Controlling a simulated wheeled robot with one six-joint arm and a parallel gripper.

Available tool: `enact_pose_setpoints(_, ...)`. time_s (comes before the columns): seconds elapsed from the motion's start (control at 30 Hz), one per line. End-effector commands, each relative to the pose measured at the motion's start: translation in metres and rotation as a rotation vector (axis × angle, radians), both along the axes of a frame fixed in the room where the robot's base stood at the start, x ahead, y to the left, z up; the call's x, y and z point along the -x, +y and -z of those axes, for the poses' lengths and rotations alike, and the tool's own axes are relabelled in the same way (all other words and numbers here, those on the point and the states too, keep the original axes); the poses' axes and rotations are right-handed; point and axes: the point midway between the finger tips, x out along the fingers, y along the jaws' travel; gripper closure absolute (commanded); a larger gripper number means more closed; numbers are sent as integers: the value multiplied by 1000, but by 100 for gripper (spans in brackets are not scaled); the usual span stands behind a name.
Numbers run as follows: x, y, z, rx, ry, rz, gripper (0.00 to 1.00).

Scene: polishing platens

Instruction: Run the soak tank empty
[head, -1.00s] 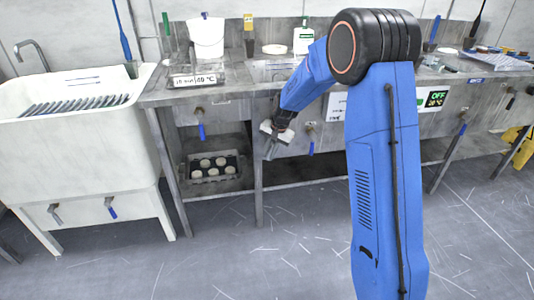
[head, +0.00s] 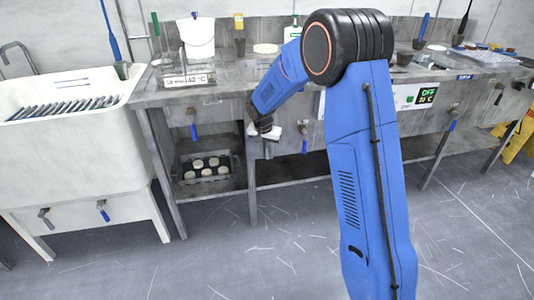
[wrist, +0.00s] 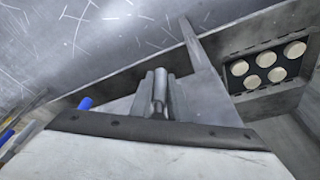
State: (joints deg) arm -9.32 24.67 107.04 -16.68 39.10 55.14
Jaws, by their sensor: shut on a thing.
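My gripper (head: 268,150) is in front of the grey bench tank, low on its front panel, between two blue-handled valves. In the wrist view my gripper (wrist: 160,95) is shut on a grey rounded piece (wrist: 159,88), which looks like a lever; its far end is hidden. The left valve (head: 193,130) and right valve (head: 304,146) hang with blue handles down. A white tub (head: 65,135) at the left holds a rack and has two valves below, one grey-handled (head: 46,220), one blue-handled (head: 103,211). I cannot tell which vessel is the soak tank.
A sign with a °C reading (head: 188,80) stands on the bench. A control panel (head: 410,97) reads OFF. A tray of round pale discs (head: 206,168) sits on the shelf below. Bench legs (head: 252,190) stand close by. The grey floor in front is clear.

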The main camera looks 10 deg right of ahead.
Motion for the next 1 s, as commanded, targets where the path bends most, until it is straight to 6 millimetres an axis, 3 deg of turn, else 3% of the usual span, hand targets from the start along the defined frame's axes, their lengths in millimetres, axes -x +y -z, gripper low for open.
enact_pose_setpoints(0.27, 1, 0, 1, 2, 4, -1, 100)
enact_pose_setpoints(0.3, 1, 0, 1, 2, 4, -1, 80)
enact_pose_setpoints(0.37, 1, 0, 1, 2, 4, -1, 66)
enact_pose_setpoints(0.77, 1, 1, -5, 0, 0, -1, 66)
enact_pose_setpoints(1.0, 8, 7, -40, -1, -2, -1, 66)
